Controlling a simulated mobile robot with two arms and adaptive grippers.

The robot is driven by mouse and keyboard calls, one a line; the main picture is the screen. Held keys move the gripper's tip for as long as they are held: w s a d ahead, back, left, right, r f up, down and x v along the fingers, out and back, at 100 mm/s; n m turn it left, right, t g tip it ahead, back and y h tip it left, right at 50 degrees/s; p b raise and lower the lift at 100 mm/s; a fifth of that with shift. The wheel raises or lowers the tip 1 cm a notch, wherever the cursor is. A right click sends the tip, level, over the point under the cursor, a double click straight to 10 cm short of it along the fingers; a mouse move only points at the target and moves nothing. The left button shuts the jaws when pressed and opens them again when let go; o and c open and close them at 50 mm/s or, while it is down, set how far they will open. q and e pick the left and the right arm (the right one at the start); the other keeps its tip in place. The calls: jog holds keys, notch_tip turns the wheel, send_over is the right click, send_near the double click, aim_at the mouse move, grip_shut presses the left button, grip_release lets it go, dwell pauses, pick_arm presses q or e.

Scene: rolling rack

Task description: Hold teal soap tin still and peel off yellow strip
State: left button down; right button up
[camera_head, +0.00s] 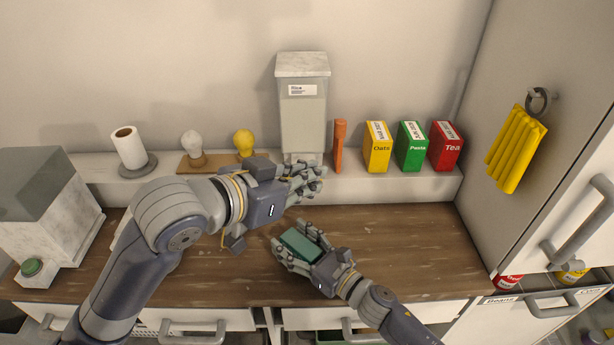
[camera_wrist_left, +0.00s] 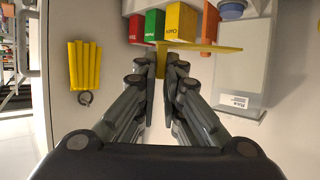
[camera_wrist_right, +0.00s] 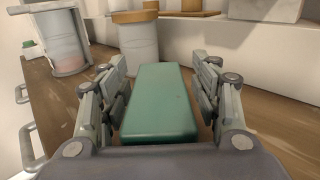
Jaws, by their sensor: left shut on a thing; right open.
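The teal soap tin (camera_head: 301,244) lies on the brown counter. My right gripper (camera_head: 297,240) has its fingers apart on either side of it; in the right wrist view the tin (camera_wrist_right: 160,103) stands between the open fingers, its top bare with no strip visible on it. My left gripper (camera_head: 309,179) is raised, in front of the Rice dispenser. In the left wrist view its fingertips (camera_wrist_left: 161,58) are shut on the thin yellow strip (camera_wrist_left: 208,48), which sticks out sideways, away from the tin. The strip is not clear in the head view.
The Rice dispenser (camera_head: 303,117), an orange cylinder (camera_head: 339,146) and yellow Oats (camera_head: 378,148), green Pasta (camera_head: 411,147) and red Tea (camera_head: 446,147) boxes line the back ledge. A yellow cloth (camera_head: 516,149) hangs at right. The counter right of the tin (camera_head: 420,240) is clear.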

jog(key=v, duration=1.2)
